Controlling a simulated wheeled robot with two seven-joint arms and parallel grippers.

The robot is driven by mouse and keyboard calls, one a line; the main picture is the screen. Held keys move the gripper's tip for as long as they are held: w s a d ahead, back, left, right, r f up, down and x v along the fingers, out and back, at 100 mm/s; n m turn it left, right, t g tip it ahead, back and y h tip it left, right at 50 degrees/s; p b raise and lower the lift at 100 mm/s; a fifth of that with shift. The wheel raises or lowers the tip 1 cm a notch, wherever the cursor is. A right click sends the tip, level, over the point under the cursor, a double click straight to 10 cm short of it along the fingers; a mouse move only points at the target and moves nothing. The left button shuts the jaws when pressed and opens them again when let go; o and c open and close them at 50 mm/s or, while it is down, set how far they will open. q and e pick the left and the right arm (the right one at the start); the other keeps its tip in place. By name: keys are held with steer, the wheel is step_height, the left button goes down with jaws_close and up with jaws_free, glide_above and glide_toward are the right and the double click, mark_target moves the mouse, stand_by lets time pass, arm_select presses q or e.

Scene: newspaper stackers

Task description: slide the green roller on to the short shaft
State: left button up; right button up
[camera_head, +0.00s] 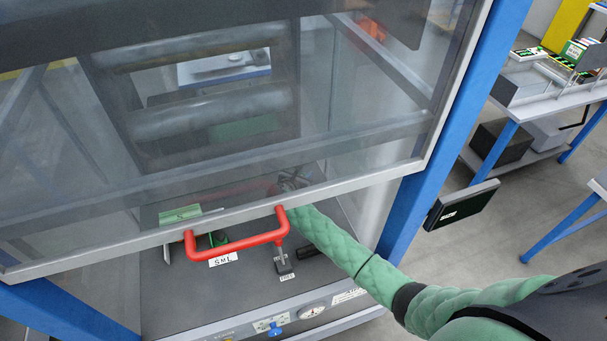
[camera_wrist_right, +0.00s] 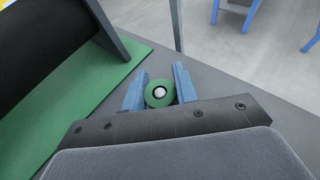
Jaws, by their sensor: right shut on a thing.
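My right gripper (camera_head: 290,181) is behind the clear guard, its arm reaching in under the red handle's right end. In the right wrist view, its two blue fingers (camera_wrist_right: 159,84) are closed on the green roller (camera_wrist_right: 158,101), one on each side. The roller is seen end-on as a green ring with a pale round centre. I cannot tell whether that centre is a shaft end or the bore. The roller is not clearly seen in the head view. I cannot identify the short shaft for certain in either view. My left gripper is not in view.
A framed clear guard (camera_head: 390,150) with a red handle (camera_head: 238,243) hangs in front of the machine. Below it, a small upright post (camera_head: 281,257) and labels stand on the grey deck. A green board (camera_wrist_right: 75,125) and dark cylinder (camera_wrist_right: 40,55) lie left of the fingers.

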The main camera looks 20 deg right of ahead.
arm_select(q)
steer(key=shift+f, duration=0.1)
arm_select(e)
steer(key=shift+f, duration=0.3)
steer(key=o, duration=1)
steer(key=shift+o, duration=0.2)
steer(key=shift+s+a+b, duration=0.15)
steer(key=shift+a+b, duration=0.05)
steer(key=shift+b, duration=0.1)
steer(key=shift+b+v, duration=0.55)
steer(key=shift+v, duration=0.5)
steer(key=b+v, duration=0.1)
steer(key=v, duration=0.2)
steer(key=shift+s+a, duration=0.2)
steer(key=shift+s, duration=0.05)
arm_select(q)
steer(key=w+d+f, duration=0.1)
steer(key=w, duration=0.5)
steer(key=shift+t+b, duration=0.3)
steer(key=shift+b, duration=0.1)
arm_select(e)
steer(key=shift+v, duration=0.8)
